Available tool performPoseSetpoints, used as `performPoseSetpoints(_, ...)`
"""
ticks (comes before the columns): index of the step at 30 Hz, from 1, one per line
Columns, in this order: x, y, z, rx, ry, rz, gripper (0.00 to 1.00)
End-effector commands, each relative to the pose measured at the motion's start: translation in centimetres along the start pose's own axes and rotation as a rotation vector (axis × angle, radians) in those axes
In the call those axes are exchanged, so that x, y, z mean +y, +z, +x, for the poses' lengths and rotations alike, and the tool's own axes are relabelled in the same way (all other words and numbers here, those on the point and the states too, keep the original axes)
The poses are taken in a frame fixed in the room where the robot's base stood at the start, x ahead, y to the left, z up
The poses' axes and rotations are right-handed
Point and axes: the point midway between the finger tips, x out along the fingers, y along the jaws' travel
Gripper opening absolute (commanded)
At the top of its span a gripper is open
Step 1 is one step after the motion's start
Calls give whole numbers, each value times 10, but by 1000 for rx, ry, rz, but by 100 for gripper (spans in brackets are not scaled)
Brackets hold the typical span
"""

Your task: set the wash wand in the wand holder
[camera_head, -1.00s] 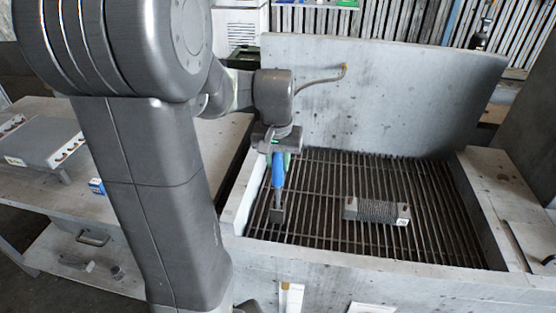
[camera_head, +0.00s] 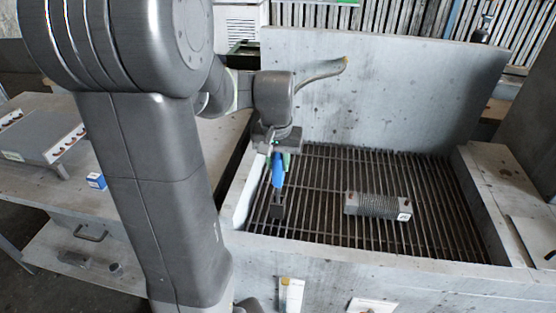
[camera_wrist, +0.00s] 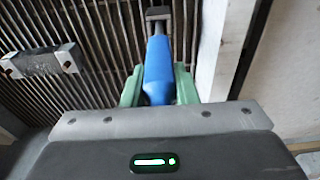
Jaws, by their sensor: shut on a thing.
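My gripper (camera_head: 278,152) is shut on the blue handle of the wash wand (camera_head: 278,172), which hangs down over the left part of the grated basin. In the wrist view the blue handle (camera_wrist: 158,70) sits between the green fingers of my gripper (camera_wrist: 158,85). A dark shaft runs from the handle to a dark squarish piece (camera_head: 277,211) at its lower end. I cannot tell whether that piece is the wand's head or a separate part, nor whether it touches the grate. I cannot make out the wand holder for sure.
A ribbed metal block (camera_head: 378,206) lies on the grate (camera_head: 330,235) to the right of the wand. The basin's left wall (camera_head: 240,195) is close to the wand. A hose (camera_head: 322,72) comes from the back wall (camera_head: 400,95). A bench with a small blue box (camera_head: 96,181) stands left.

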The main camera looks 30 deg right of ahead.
Motion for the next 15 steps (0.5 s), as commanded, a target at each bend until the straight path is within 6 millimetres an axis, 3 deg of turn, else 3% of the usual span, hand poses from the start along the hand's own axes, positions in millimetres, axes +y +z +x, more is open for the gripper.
performPoseSetpoints(15, 0, 1, 7, 0, 0, 0, 0)
